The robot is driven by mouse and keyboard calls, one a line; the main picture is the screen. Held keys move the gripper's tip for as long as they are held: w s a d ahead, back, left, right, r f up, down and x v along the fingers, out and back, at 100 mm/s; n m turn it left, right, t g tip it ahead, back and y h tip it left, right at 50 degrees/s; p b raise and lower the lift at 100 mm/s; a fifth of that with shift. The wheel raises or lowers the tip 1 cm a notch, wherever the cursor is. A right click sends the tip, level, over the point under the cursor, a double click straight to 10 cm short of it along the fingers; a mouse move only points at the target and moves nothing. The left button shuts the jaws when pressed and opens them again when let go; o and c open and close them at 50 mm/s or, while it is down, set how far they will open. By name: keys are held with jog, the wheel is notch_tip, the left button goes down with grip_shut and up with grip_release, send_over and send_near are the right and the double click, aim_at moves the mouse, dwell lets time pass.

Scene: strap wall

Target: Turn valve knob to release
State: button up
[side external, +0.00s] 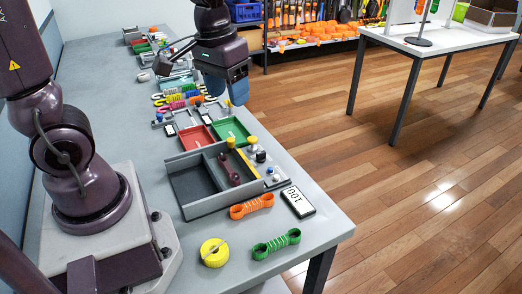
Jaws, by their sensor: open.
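Small knobs stand on the fixture at the right end of the grey tray: a yellow knob (252,140), another yellow knob (230,143) and a blue knob (271,171). I cannot tell which one is the valve knob, nor how it is turned. My gripper (227,94) is open, hanging above the table beyond the fixture. It appears apart from these knobs. Its fingertips are small and partly hidden by the hand, and they overlap other items behind in this view.
A grey tray (190,162) with red and green bins (232,130) behind it fills the bench middle. Orange (251,206) and green (276,244) straps, a yellow roll (214,252) and a box marked 100 (298,201) lie nearer. Several coloured straps lie farther back.

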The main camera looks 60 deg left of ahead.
aim_at(261, 152)
jog(key=w+a+f+n+g, duration=0.1)
jog(key=w+a+f+n, duration=0.9)
jog(key=w+f+n, duration=0.3)
jog(key=shift+n, duration=0.5)
jog(key=f, duration=0.8)
jog(key=s+f, duration=0.1)
jog(key=f, duration=0.3)
jog(key=shift+f, duration=0.3)
jog(key=c, duration=0.9)
